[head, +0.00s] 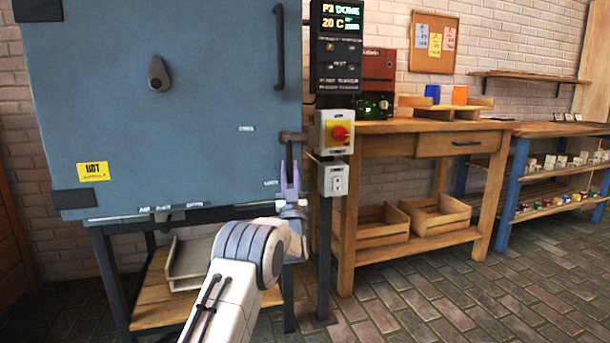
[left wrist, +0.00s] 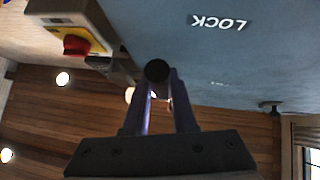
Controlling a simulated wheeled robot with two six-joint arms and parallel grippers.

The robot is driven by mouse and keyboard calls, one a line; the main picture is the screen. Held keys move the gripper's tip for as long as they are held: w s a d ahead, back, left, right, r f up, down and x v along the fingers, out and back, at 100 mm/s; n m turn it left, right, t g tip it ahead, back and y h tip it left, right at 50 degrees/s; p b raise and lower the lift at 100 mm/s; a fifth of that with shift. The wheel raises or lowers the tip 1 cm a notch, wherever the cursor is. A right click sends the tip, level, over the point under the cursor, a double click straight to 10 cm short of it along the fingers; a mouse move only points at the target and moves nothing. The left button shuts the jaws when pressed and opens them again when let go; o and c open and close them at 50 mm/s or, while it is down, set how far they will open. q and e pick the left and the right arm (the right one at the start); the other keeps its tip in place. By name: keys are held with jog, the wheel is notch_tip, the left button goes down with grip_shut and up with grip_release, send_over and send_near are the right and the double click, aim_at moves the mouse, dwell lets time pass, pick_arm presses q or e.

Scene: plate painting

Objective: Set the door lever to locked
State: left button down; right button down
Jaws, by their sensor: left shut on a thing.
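The blue kiln door (head: 200,110) is shut at the left of the head view. Its dark door lever (head: 292,137) sits at the right edge, and its round dark end shows in the left wrist view (left wrist: 157,70). My left gripper (head: 290,166) is at the lever, with its purple fingers (left wrist: 158,88) on either side of the round end. It is shut on the lever. A white LOCK label (left wrist: 218,22) reads upside down in the left wrist view. The lever's exact angle is hard to tell. My right gripper is out of view.
A switch box with a red knob (head: 335,133) and a white socket box (head: 334,178) stand close right of the lever. Above them is a display panel (head: 337,45). A vertical door handle (head: 279,45) is higher up. A wooden bench (head: 430,127) stands to the right.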

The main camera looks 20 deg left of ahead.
pick_arm(q)
jog(key=shift+d, duration=0.1)
jog(key=c, duration=0.7)
grip_release()
jog(key=shift+c, duration=0.2)
jog(key=p+v, duration=0.3)
jog(key=v, duration=0.7)
jog(key=shift+f, duration=0.15)
jog(key=shift+s+d, duration=0.1)
